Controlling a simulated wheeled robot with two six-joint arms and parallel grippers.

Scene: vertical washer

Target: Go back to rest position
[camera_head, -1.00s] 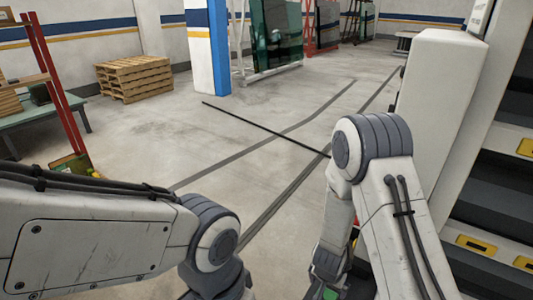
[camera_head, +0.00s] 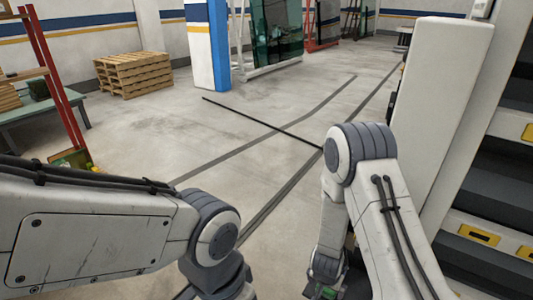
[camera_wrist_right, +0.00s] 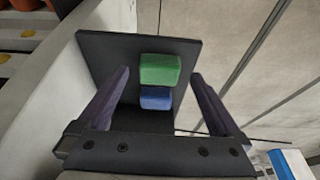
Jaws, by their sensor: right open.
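My right arm bends down at the lower right in the head view, and its gripper (camera_head: 328,268) is low near the bottom edge. In the right wrist view the right gripper (camera_wrist_right: 160,78) is open, with its two dark fingers apart. A green block-like part (camera_wrist_right: 160,69) and a blue one (camera_wrist_right: 156,98) show between the fingers, in front of a dark flat plate (camera_wrist_right: 105,50). I cannot tell whether the fingers touch them. My left arm (camera_head: 100,235) reaches in from the left; its gripper is below the picture.
A tall white housing (camera_head: 440,110) and dark shelves with yellow labels (camera_head: 478,234) stand close on the right. A wooden pallet stack (camera_head: 133,74), a blue-and-white pillar (camera_head: 208,45) and a red-framed bench (camera_head: 50,95) stand farther off. The middle floor is open.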

